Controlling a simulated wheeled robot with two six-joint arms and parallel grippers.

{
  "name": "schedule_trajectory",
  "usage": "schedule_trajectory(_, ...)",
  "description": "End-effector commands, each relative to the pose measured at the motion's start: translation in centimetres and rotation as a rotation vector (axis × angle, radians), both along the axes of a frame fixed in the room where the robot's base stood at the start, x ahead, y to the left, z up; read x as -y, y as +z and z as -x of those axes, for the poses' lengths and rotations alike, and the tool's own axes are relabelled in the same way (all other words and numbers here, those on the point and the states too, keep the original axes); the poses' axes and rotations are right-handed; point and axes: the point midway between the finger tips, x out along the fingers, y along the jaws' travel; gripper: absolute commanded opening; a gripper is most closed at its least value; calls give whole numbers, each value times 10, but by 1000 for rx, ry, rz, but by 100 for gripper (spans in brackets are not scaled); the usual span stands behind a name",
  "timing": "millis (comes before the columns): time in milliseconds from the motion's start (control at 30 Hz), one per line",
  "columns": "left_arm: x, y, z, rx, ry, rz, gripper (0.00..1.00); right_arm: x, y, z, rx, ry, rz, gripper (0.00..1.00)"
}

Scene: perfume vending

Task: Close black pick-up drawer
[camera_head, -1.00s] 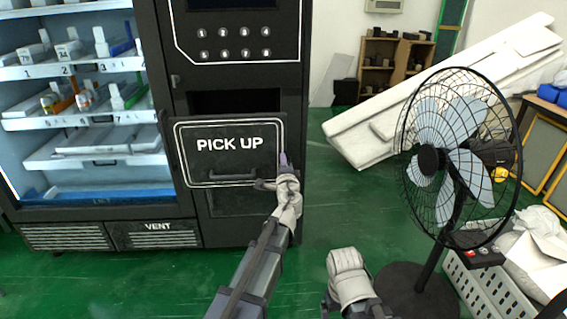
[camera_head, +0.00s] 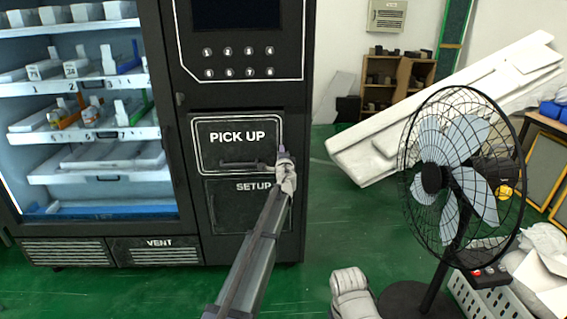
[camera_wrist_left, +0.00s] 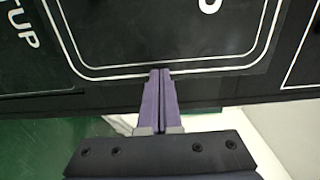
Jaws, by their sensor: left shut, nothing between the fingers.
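The black pick-up drawer (camera_head: 238,134), marked PICK UP inside a white outline, sits in the front of the black vending machine. Its front looks flush with the machine, with no dark opening above it. Its handle (camera_head: 240,164) runs along its lower part. My left gripper (camera_head: 283,152) is shut and empty at the drawer's right edge. In the left wrist view the purple fingers (camera_wrist_left: 160,74) are together, their tips over the drawer's white border line; I cannot tell whether they touch. My right arm's pale end shows at the bottom, its fingers hidden.
A SETUP panel (camera_head: 250,206) lies below the drawer. Lit shelves (camera_head: 85,135) with goods stand behind the machine's window at left. A black standing fan (camera_head: 462,170) and a white crate (camera_head: 490,298) are at right.

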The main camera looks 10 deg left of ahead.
Motion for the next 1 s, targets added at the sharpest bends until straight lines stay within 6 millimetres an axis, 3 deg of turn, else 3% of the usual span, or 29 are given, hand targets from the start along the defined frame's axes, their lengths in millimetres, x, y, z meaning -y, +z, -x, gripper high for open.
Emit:
schedule_trajectory(33,-4,0,-18,0,1,0,0,0,0,0,0,0,0,95)
schedule_trajectory(100,-8,0,-31,0,1,0,0,0,0,0,0,0,0,95)
schedule_trajectory(300,-16,0,-57,0,0,0,0,0,0,0,0,0,0,95)
schedule_trajectory(1000,-21,1,-72,0,0,-2,0,0,1,0,0,0,0,95)
